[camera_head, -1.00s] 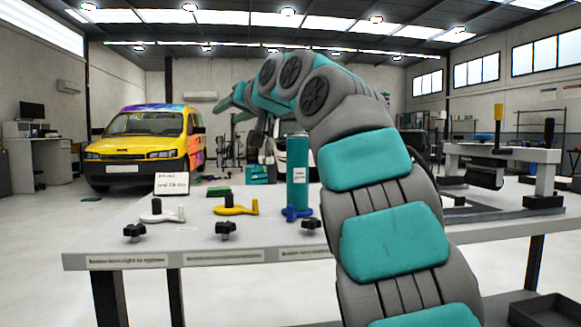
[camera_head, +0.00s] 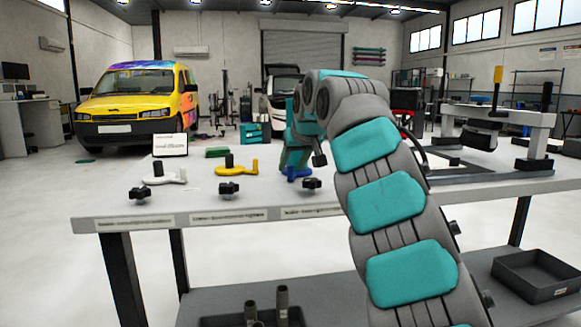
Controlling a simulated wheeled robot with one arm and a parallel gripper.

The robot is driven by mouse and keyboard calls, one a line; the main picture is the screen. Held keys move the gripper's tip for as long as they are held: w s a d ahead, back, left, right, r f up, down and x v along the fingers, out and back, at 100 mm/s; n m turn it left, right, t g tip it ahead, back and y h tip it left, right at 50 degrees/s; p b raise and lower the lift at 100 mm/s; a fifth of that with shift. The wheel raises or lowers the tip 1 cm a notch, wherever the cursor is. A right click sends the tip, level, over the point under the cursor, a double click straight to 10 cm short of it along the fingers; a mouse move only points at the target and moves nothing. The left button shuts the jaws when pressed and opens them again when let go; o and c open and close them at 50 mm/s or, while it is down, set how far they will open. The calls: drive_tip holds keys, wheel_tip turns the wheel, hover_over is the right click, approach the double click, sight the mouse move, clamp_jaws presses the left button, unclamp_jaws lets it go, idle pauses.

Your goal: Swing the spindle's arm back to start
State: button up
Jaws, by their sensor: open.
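Three spindles with flat swing arms stand on the grey bench (camera_head: 130,207): a white one (camera_head: 165,178) at left, a yellow one (camera_head: 236,168) in the middle and a blue one (camera_head: 294,173) at right. The white and yellow spindles each have a dark upright post. My arm reaches over the bench from the right, and its teal wrist stands just above and behind the blue spindle, partly hiding it. My gripper (camera_head: 319,159) shows only in small part, dark, close to the blue spindle's right side. Whether it touches is unclear.
Black knobs (camera_head: 229,189) stand along the bench front above label strips. A white sign (camera_head: 170,144) and a green block (camera_head: 217,152) lie behind the spindles. A grey frame fixture (camera_head: 492,117) stands at right. A dark tray (camera_head: 536,275) sits on the lower shelf.

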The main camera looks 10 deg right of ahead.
drive_tip(key=shift+x, duration=1.15)
clamp_jaws()
idle(0.5)
